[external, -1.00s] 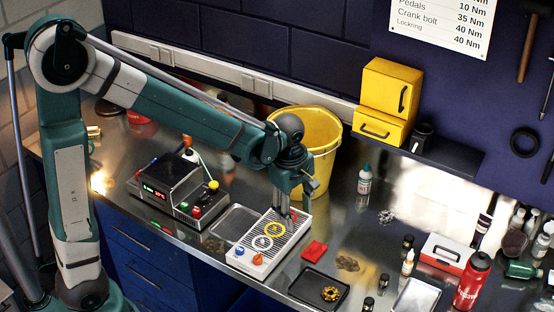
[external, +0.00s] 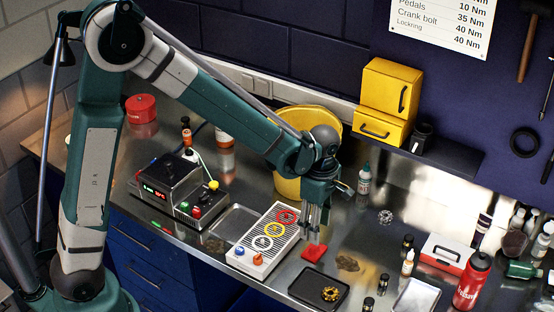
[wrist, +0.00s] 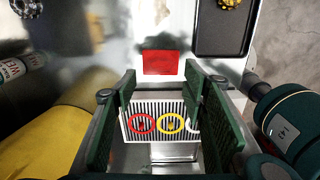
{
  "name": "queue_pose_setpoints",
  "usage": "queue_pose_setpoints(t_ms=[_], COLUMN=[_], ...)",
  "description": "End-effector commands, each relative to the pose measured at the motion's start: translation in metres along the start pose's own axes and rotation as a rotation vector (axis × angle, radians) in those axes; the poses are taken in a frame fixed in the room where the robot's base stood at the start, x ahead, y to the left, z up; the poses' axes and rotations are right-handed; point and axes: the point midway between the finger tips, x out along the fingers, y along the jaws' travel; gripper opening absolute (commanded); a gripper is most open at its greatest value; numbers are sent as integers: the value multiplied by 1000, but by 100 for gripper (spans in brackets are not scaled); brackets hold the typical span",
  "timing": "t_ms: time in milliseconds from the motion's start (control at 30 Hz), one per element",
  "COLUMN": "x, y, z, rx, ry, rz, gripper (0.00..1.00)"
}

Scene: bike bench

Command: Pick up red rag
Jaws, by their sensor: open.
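The red rag (external: 314,252) lies flat on the metal bench, a small folded square. It also shows in the wrist view (wrist: 160,63), beyond the fingertips. My gripper (external: 315,232) hangs just above the rag in the external view, pointing down. In the wrist view its green fingers (wrist: 160,85) are spread wide apart with nothing between them. The rag appears uncovered and apart from the fingers.
A striped grey tray (external: 263,240) with coloured rings sits left of the rag. A black tray (external: 305,290) with a gold cog is in front. A brown stain (external: 347,263) lies to the right. A yellow bucket (external: 288,186) stands behind.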

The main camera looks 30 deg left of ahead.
Motion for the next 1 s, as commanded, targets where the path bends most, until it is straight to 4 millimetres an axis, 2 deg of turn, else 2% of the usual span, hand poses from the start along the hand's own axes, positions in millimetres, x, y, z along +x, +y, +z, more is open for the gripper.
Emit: queue_pose_setpoints(t_ms=[500,1000], x=[25,30], y=[0,0], z=[0,0], rx=[1,1], ry=[0,0], rz=[0,0], gripper=[43,43])
